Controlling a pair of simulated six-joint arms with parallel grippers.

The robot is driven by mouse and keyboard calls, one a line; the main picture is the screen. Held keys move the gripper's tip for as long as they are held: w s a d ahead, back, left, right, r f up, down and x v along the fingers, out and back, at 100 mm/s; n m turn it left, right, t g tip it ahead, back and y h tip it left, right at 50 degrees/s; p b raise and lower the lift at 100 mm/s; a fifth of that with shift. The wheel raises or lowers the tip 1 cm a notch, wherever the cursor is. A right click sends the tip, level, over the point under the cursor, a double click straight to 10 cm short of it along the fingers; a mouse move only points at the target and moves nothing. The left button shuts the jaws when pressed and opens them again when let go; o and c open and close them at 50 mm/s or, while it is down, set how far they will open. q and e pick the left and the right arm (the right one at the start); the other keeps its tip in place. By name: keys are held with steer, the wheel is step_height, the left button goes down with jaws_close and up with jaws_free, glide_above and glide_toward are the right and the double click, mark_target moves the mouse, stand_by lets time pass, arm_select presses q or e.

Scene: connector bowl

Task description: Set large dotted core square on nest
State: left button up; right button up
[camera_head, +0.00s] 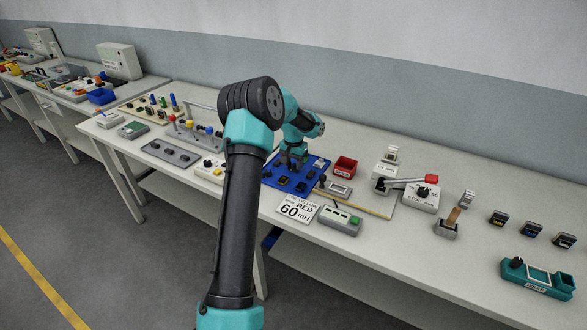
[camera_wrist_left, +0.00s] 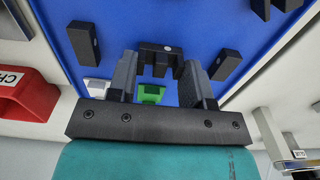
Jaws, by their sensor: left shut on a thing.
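My left gripper (camera_head: 291,163) points down over the blue board (camera_head: 272,178), towards its back. In the left wrist view, its two fingers (camera_wrist_left: 160,75) are shut on a dark E-shaped core (camera_wrist_left: 158,47) with a pale dot on it. The core is close above or on the blue board (camera_wrist_left: 130,15); I cannot tell whether it touches. A green piece (camera_wrist_left: 151,92) and a white piece (camera_wrist_left: 97,87) show near the fingers. Several other dark pieces, such as a bar (camera_wrist_left: 83,42), are on the board. Which place is the nest is not clear. My right gripper is not in view.
A red bin (camera_head: 345,166) stands just right of the board. A card reading RED 60 mH (camera_head: 296,208) and a grey-green meter (camera_head: 340,220) lie in front. A lever box (camera_head: 410,190) stands further right.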

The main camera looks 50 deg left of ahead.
mark_target(294, 164)
arm_select(q)
steer(key=shift+r, duration=2.45)
